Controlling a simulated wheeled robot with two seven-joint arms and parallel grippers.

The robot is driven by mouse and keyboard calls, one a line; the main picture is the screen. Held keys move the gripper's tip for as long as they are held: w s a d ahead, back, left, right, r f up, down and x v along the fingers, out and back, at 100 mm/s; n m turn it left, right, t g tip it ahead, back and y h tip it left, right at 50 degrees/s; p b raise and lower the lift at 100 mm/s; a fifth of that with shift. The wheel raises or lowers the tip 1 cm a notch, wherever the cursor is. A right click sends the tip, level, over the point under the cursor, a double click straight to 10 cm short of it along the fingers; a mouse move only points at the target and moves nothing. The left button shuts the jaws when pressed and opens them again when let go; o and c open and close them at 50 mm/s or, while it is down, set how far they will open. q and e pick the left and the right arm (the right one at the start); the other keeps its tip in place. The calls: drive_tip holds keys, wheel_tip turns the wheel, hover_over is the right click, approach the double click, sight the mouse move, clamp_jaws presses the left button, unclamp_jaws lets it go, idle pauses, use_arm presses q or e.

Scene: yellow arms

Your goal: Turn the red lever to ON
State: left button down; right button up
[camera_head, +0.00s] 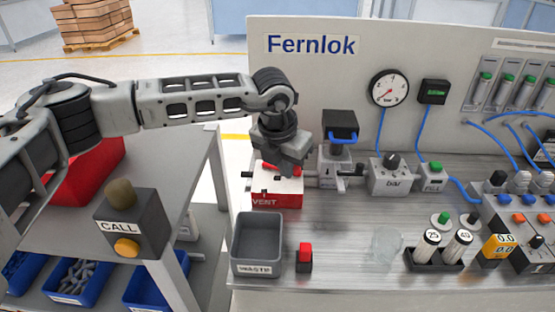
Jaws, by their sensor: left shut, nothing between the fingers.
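My left gripper (288,168) points down, shut and empty, just above or at the top of a red-fronted block marked VENT (277,200). A red lever-like part (266,168) shows at the left of the gripper on top of this block. The gripper hides part of it, and I cannot tell whether they touch. No ON mark is readable. A small block with a red top (305,250) stands on the bench's front edge, apart from the gripper. My right gripper is not in view.
A grey bin (236,246) stands in front of the VENT block. A valve with a blue handle (341,138) is close to the gripper's right. A CALL box (132,225) is on the left table.

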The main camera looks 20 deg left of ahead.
use_arm(q)
drive_tip(key=shift+w+d, duration=0.15)
drive_tip(key=shift+w, duration=0.5)
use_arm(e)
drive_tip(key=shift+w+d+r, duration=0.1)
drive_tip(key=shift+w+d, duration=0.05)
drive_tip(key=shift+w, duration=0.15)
use_arm(q)
drive_tip(key=n+b, duration=0.1)
drive_tip(key=w+n+b, duration=0.1)
drive_tip(key=b, duration=0.1)
drive_tip(key=shift+w+d+f, duration=0.15)
drive_tip(key=shift+d+f, duration=0.2)
drive_tip(key=shift+f, duration=0.05)
drive_tip(key=shift+w+d+n+y+b, duration=0.15)
drive_tip(key=shift+w+n+y+b, duration=0.15)
drive_tip(key=shift+w+n+b, duration=0.25)
drive_tip(key=shift+w+r+n, duration=0.25)
drive_tip(key=shift+r+n, duration=0.05)
drive_tip(key=shift+n, duration=0.45)
drive_tip(key=shift+r, duration=0.1)
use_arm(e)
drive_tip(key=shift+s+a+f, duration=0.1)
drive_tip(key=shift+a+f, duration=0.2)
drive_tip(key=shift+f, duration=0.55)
